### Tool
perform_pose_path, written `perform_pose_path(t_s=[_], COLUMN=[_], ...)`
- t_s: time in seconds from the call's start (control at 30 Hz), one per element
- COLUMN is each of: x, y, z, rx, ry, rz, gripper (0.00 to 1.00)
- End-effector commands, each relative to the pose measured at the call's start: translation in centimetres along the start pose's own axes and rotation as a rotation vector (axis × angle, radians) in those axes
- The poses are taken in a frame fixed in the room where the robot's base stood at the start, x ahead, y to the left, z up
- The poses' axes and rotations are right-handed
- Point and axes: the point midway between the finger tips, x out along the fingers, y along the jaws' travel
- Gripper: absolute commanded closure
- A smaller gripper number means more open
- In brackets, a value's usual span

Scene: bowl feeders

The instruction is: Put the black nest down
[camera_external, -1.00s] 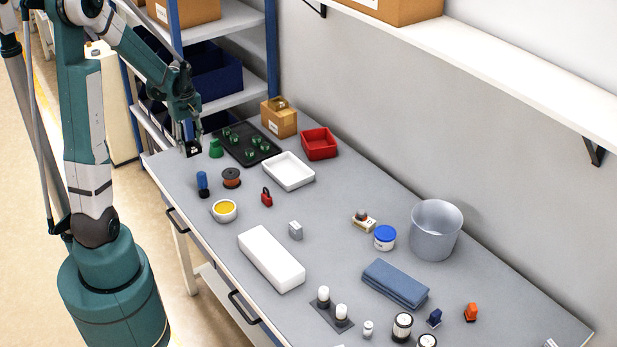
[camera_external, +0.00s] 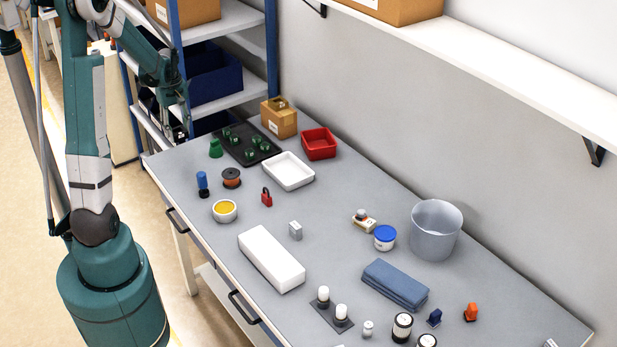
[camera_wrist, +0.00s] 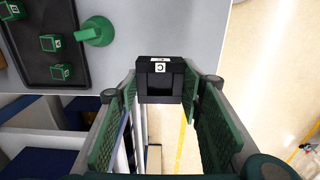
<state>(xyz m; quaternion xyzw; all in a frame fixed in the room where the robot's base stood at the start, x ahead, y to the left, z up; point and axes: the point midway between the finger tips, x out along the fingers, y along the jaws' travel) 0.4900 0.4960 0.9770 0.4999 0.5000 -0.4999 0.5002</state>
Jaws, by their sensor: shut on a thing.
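The black nest (camera_wrist: 160,66), a dark block with white marks and an opening in its side, sits between the green finger pads of my gripper (camera_wrist: 161,90) in the wrist view. My gripper is shut on it. In the external view my gripper (camera_external: 181,128) is at the far left corner of the table, in front of the blue shelf rack. The nest cannot be made out clearly there. In the wrist view the nest appears over the table edge, with floor and rack parts showing below it.
A black tray (camera_external: 233,150) with several green parts lies near that corner, with a green knob-like piece (camera_external: 215,148) beside it. A blue-topped cylinder (camera_external: 202,181) and an orange spool (camera_external: 231,178) stand closer to the front. The corner surface (camera_external: 172,165) is bare.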

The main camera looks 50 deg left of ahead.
Motion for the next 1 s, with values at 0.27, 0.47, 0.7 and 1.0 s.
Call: perform_pose_path(t_s=[0.27, 0.47, 0.7, 1.0], x=[0.0, 0.2, 2.4, 5.8], y=[-0.1, 0.0, 0.0, 0.0], z=[-0.5, -0.5, -0.5, -0.5], rx=[0.000, 0.000, 0.000, 0.000], ry=[0.000, 0.000, 0.000, 0.000], rz=[0.000, 0.000, 0.000, 0.000], gripper=[0.78, 0.78, 0.78, 0.78])
